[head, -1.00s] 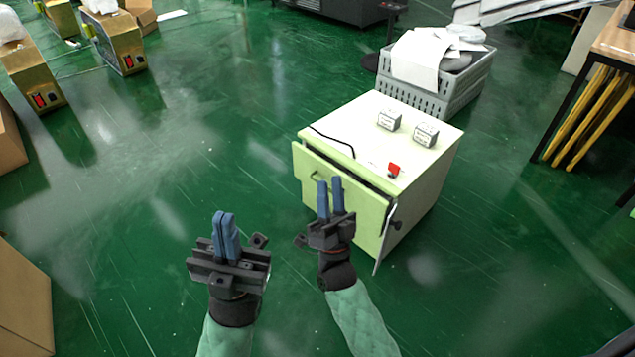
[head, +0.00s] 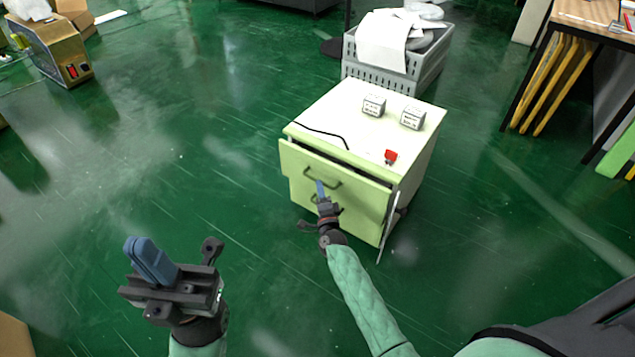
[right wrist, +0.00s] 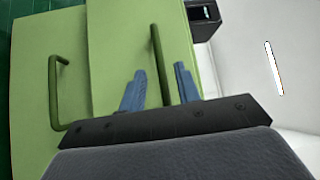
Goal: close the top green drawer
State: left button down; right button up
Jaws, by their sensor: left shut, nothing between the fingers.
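The top green drawer (head: 345,182) sticks out a little from the front of the pale cabinet (head: 345,115), with a dark gap behind its upper edge. Its handle also shows in the right wrist view (right wrist: 157,60). My right gripper (head: 320,188) is in front of the drawer front. In the right wrist view its blue fingers (right wrist: 160,90) are apart, one on each side of the handle; whether they touch it I cannot tell. A lower drawer front with its own handle (right wrist: 54,90) lies beside it there. My left gripper (head: 145,262) is shut and empty, away from the cabinet.
On the cabinet top are two small boxes (head: 374,106) (head: 412,118), a red item (head: 391,156) and a black cable (head: 322,133). A grey crate (head: 395,70) with papers stands behind. A table is at the right.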

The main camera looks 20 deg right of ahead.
jog(key=shift+w+d+r, duration=0.15)
jog(key=shift+w+r, duration=0.05)
jog(key=shift+w, duration=0.85)
jog(key=shift+w+d+r, duration=0.1)
jog(key=shift+w+r, duration=0.05)
jog(key=shift+w, duration=0.9)
grip_shut()
